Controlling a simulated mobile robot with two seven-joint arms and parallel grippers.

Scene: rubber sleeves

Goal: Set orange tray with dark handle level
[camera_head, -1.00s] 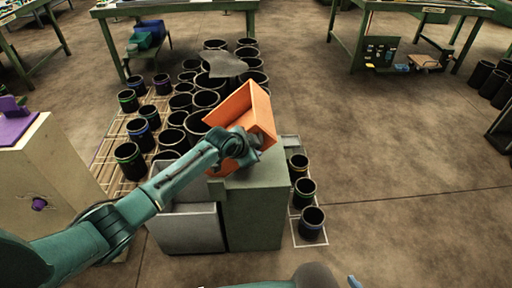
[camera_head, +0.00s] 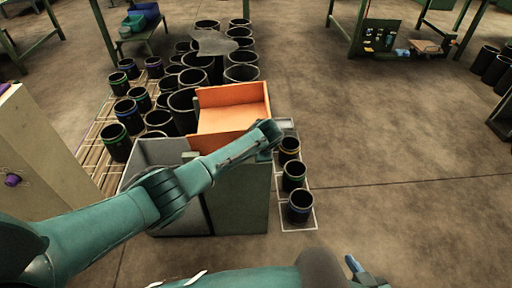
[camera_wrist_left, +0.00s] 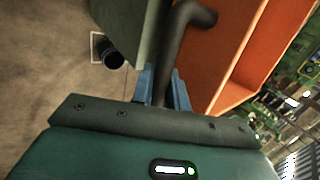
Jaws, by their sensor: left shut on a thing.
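The orange tray (camera_head: 232,118) is above the grey-green bin box, its open side toward me, looking nearly square and level. I cannot tell whether it touches the box. In the left wrist view its orange wall (camera_wrist_left: 225,60) fills the right side. Its dark handle (camera_wrist_left: 172,50) runs down between the blue fingers of my left gripper (camera_wrist_left: 163,88), which is shut on it. In the head view my left arm hides the handle and the tray's near right corner. Part of my right gripper (camera_head: 362,273) shows at the bottom edge; its jaw opening is unclear.
The grey-green box (camera_head: 241,200) stands below the tray, with a grey open bin (camera_head: 165,152) at its left. Several black sleeves stand behind and left; a row of black sleeves (camera_head: 294,177) stands close on the right. The floor (camera_head: 400,150) farther right is clear.

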